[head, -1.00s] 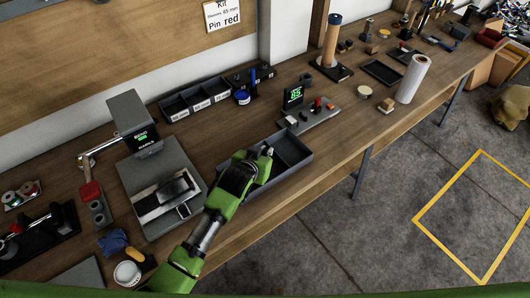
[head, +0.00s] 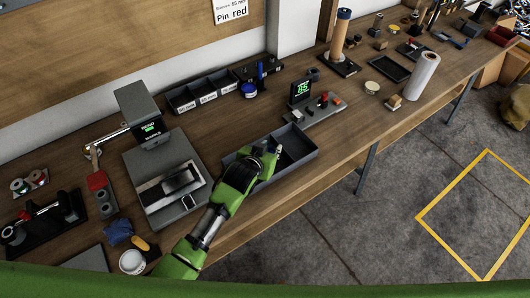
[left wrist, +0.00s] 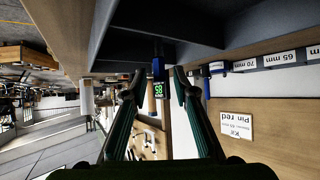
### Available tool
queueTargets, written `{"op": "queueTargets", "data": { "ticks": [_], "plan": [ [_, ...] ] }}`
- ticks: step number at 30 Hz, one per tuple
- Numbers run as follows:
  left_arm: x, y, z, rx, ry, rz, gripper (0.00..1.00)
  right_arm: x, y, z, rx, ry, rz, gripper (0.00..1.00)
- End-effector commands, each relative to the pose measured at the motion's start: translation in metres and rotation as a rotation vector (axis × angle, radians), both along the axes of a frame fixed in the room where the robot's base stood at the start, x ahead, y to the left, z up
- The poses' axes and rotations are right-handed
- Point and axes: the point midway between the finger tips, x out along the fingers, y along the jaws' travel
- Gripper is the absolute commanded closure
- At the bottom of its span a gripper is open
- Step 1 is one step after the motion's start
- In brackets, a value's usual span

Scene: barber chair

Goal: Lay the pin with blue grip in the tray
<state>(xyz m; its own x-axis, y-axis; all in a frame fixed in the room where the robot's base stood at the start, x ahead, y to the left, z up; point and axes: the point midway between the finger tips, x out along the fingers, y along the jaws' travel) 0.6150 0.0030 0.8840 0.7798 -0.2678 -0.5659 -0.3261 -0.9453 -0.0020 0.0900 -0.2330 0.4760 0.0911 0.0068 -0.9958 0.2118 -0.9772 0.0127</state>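The dark grey tray (head: 312,157) with a divider lies near the front edge of the bench. My left gripper (head: 265,150) is over its left part and hides much of that side. In the left wrist view, the picture is upside down and my left gripper (left wrist: 159,74) has its fingers apart. The pin with blue grip (left wrist: 158,64) shows between the fingertips, with a gap on both sides, close to the dark tray wall (left wrist: 185,22). I cannot tell whether the pin rests on the tray floor. My right gripper is not in view.
A display reading 85 (head: 301,92) stands on a plate behind the tray. Labelled bins (head: 197,93) and a rack with a blue pin (head: 260,72) are at the back. A grey press-like device (head: 165,180) stands left of my arm. A white roll (head: 421,76) stands right.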

Motion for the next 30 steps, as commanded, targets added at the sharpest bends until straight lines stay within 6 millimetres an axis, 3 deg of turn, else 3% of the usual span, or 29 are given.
{"op": "queueTargets", "data": {
  "ticks": [18,30],
  "plan": [
    [-0.078,0.027,0.055,0.001,0.001,0.001,0.74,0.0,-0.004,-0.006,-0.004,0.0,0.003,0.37],
    [-0.09,0.031,0.064,0.001,0.002,0.001,0.74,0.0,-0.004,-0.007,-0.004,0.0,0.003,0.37]
  ]
}}
